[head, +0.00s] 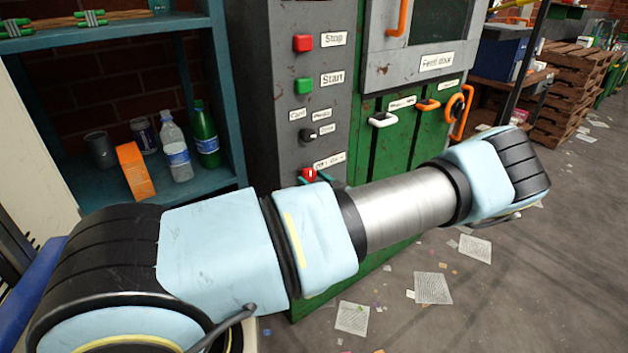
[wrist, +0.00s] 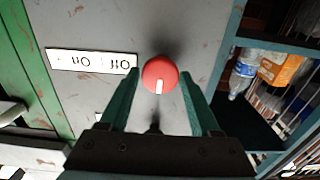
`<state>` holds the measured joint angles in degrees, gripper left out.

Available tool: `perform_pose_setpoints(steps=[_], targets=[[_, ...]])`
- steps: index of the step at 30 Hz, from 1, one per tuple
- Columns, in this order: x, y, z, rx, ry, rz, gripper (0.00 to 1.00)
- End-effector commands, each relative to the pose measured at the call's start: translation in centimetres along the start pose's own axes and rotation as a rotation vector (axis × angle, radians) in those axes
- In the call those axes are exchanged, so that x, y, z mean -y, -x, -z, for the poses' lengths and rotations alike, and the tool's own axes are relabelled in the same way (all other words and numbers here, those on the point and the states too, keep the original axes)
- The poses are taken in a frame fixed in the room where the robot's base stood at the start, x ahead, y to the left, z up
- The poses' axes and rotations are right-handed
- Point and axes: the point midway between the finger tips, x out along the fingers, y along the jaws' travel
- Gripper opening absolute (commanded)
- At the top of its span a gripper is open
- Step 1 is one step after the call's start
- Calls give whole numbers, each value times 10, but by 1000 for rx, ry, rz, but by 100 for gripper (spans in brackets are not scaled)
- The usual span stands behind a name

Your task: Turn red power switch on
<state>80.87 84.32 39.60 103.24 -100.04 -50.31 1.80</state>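The red power switch (head: 309,174) is a round red knob with a white mark, low on the grey control panel. It also shows in the wrist view (wrist: 160,75), its white mark pointing to the picture's bottom. My gripper (wrist: 161,82) faces the panel with its two teal fingers apart, one on each side of the knob. Narrow gaps seem to show between the fingertips and the knob, so I see no firm grip. In the head view, the teal fingertips show beside the knob, and my arm hides the rest of the gripper.
Above the switch are a small black selector (head: 308,134), a green Start button (head: 303,86) and a red Stop button (head: 303,43). A teal shelf (head: 205,183) with bottles stands to the left. Green doors (head: 395,150) with handles are to the right. Papers litter the floor.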

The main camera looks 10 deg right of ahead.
Motion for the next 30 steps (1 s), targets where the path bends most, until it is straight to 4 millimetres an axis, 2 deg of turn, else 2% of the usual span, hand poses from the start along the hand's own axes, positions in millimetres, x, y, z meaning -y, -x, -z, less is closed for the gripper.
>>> perform_pose_setpoints(steps=[2,15,23,30], targets=[[0,0,0,0,0,0,54],[0,0,0,0,0,-1,4],[0,0,0,0,-22,1,4],[0,0,-3,2,-136,2,4]])
